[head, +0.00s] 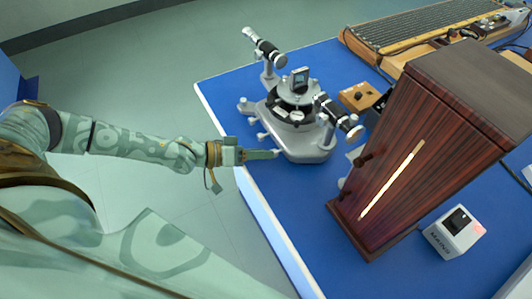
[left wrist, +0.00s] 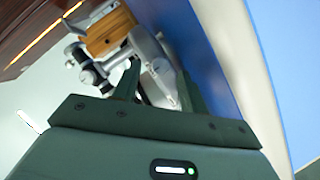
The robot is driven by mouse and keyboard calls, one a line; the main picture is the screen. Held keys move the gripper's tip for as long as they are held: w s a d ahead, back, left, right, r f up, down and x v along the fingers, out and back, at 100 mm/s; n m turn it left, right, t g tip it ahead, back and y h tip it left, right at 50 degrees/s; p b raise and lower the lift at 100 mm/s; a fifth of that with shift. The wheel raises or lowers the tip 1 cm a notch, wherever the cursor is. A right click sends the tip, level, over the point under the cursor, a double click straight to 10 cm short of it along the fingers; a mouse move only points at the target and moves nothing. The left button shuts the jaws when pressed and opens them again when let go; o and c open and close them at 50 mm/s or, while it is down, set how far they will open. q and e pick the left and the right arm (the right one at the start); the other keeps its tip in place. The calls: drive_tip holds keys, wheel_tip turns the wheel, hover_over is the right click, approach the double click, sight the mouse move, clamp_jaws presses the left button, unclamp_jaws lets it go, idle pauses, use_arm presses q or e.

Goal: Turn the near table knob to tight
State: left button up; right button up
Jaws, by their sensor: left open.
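The grey spectrometer (head: 308,148) stands on the blue bench near its left edge, with two telescope-like tubes and a round table in the middle. Small pale knobs (head: 262,136) stick out on its left side; I cannot tell which is the near table knob, or how tight it is. My left gripper (head: 275,154) is level, low at the spectrometer's near left base, its fingers pointing right. In the left wrist view my left gripper (left wrist: 160,85) is open, with part of the spectrometer (left wrist: 158,68) beyond and between its fingers. Contact cannot be told. My right gripper is out of view.
A tall dark wooden cabinet (head: 425,150) with a glowing slit stands right of the spectrometer. A small white box (head: 455,233) is at its near right. A wooden block (head: 357,97) and a long ribbed unit (head: 425,27) lie behind. Bare blue bench (head: 275,195) shows in front.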

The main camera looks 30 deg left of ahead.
use_arm(q)
drive_tip(key=shift+x, duration=0.9)
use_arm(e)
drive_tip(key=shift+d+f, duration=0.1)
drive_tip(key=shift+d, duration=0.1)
